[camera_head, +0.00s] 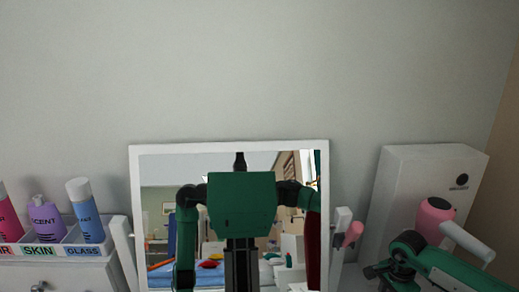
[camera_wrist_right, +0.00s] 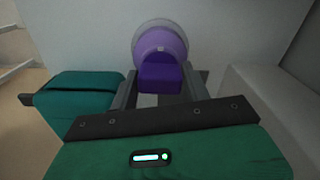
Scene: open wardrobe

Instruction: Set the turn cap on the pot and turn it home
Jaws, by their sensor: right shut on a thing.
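In the right wrist view a purple thing, seemingly the turn cap (camera_wrist_right: 160,48), has a round part with a pale, translucent-looking rim and a blocky purple grip below it. My right gripper (camera_wrist_right: 158,90) is shut on that grip, one grey finger on each side. I cannot make out a pot in either view, nor whether the cap touches one. In the head view my right arm comes in at the lower right, and its fingers and the cap cannot be made out there. My left gripper is not in view.
A framed mirror (camera_head: 134,200) stands in the middle and reflects me. A labelled rack (camera_head: 105,247) with several bottles is at the left. A tall white box (camera_head: 405,180) and a pink thing with a white handle (camera_head: 433,215) are at the right, close to my right arm.

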